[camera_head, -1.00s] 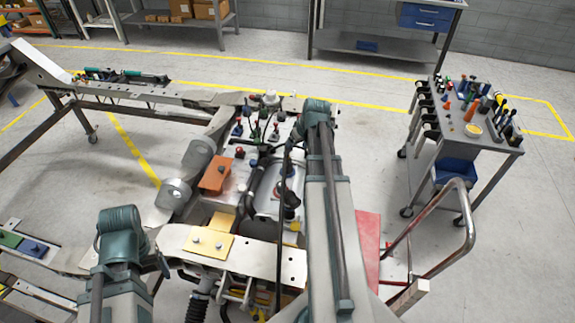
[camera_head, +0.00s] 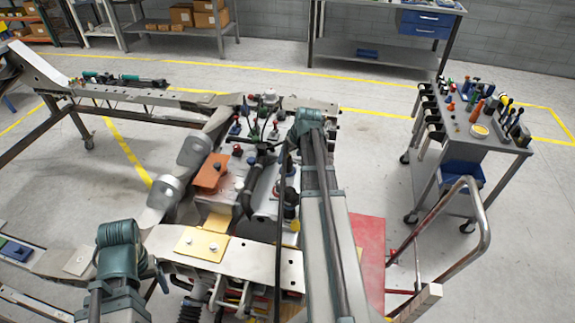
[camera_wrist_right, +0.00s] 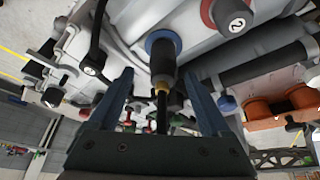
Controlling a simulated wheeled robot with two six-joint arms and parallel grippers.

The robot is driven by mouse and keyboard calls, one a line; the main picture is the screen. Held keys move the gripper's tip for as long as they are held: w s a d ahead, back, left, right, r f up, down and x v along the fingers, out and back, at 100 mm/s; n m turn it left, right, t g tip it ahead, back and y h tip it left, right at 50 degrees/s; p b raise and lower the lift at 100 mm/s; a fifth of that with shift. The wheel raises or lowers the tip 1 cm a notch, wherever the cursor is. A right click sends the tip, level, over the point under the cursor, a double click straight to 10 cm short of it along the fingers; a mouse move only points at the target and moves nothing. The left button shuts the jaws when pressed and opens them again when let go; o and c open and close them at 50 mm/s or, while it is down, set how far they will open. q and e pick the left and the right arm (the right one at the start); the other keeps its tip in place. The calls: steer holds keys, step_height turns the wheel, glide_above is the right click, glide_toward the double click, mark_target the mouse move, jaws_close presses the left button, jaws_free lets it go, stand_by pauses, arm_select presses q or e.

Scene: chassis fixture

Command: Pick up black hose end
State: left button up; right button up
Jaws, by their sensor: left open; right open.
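In the right wrist view my right gripper (camera_wrist_right: 158,74) is open. Its two blue fingers stand on either side of a black hose end (camera_wrist_right: 163,58) with a brass-coloured fitting, apart from it. The hose end sits at a blue-ringed port (camera_wrist_right: 152,36), and a thin black line runs from it down between the fingers. In the head view the hose end (camera_head: 291,196) shows beside my right arm, which hides my right gripper. Only links of my left arm show at the lower left; its gripper is not visible.
A red-ringed port marked 2 (camera_wrist_right: 230,14) is beside the hose end. Another black hose (camera_wrist_right: 98,35) runs close to the left finger. An orange block (camera_head: 211,172) and a yellow plate (camera_head: 200,244) sit on the chassis.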

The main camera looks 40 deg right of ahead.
mark_target(289, 158)
steer(key=b+x, duration=0.3)
steer(key=x, duration=0.1)
steer(key=shift+w+a+f+b, duration=0.1)
steer(key=shift+f+b, duration=0.2)
steer(key=shift+f, duration=0.05)
steer(key=shift+r, duration=0.1)
jaws_close()
